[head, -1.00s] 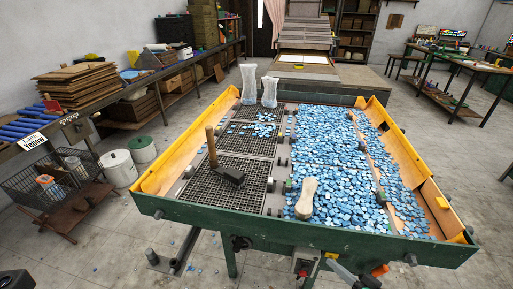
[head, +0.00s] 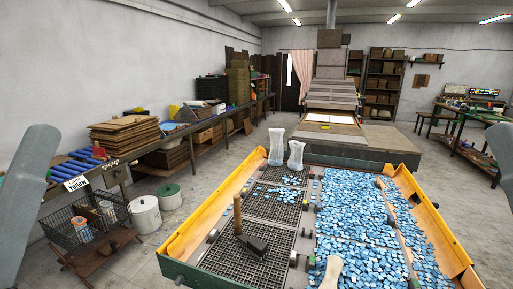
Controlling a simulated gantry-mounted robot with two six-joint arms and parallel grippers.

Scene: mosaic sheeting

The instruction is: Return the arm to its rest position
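Grey links of my two arms rise at the left and right edges of the head view. Neither gripper is in view, so what they hold is hidden. The green-framed work table (head: 190,277) with yellow side boards fills the lower middle. Blue mosaic tiles (head: 350,215) cover its right part. Dark grid trays (head: 275,207) line its left part, with some loose blue tiles on the farther ones. A hammer (head: 253,244) rests on the nearest grid with its wooden handle upright. A pale, rounded wooden-looking object (head: 331,272) stands among the tiles at the bottom edge.
Two clear, whitish bags (head: 277,146) stand at the table's far left end. A long bench (head: 147,158) with cardboard sheets (head: 130,133) runs along the left wall. Floor between bench and table is mostly clear.

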